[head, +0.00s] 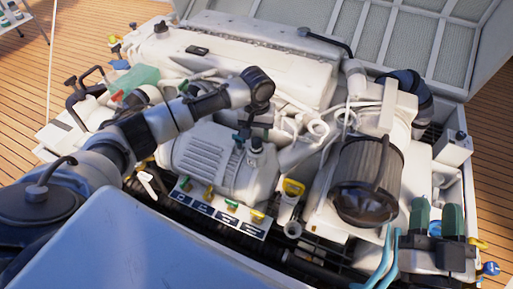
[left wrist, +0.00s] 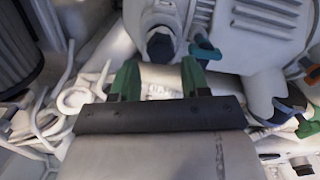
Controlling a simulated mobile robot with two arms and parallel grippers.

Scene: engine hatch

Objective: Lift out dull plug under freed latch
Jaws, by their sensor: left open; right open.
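A dark, dull plug (left wrist: 160,46) sits in a round white housing near the top middle of the left wrist view. A teal latch lever (left wrist: 206,53) is turned out to its right, apart from the plug's top. My left gripper (head: 250,132) hangs over the grey engine cover; in the left wrist view its two green fingers (left wrist: 158,82) are spread and empty, with the plug beyond the gap between them. In the head view the gripper partly hides the plug. My right gripper (head: 437,220) is open and empty at the lower right, its green fingers pointing up.
A black ribbed filter canister (head: 367,185) stands right of the cover. A labelled strip with coloured caps (head: 222,208) runs along the front. Pale hoses (left wrist: 75,100) crowd beside the left gripper. Light blue hoses (head: 388,258) rise beside the right gripper. The raised hatch lid (head: 400,40) is behind.

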